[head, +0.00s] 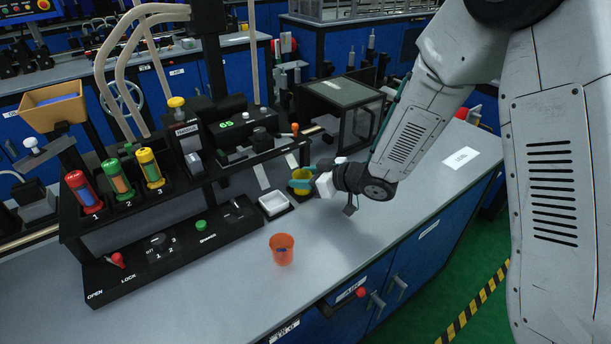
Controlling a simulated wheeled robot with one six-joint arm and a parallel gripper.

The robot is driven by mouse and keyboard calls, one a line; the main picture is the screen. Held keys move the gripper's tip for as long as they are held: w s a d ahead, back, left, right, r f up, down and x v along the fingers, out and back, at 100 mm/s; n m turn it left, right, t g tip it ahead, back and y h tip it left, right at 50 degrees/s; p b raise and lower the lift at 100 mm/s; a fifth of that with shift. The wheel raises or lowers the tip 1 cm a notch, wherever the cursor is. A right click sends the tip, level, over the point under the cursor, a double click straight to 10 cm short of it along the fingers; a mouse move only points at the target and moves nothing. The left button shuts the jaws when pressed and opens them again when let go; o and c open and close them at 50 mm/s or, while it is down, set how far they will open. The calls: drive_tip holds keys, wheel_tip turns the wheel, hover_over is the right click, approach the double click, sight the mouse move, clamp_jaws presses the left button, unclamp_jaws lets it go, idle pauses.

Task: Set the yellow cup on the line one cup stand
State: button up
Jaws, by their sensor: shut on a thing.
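The yellow cup (301,187) is near the middle of the head view, at the front of the black machine. My gripper (301,176) reaches in from the right, and its teal fingers are shut on the cup, hiding part of it. I cannot tell whether the cup touches what is below it. No label marks a line one cup stand clearly. A small white square dish (274,203) on a dark base sits just left of the cup.
An orange cup (282,252) with something dark in it stands on the grey counter (215,300) in front. A black control panel (165,250) with a red lever and a rack of red, green and yellow tubes (118,180) lie left. A glass-sided box (345,105) stands behind my gripper.

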drive_tip(key=shift+f, duration=0.3)
drive_tip(key=o, duration=0.7)
drive_tip(key=shift+c, duration=0.2)
drive_tip(key=shift+v, duration=5.5)
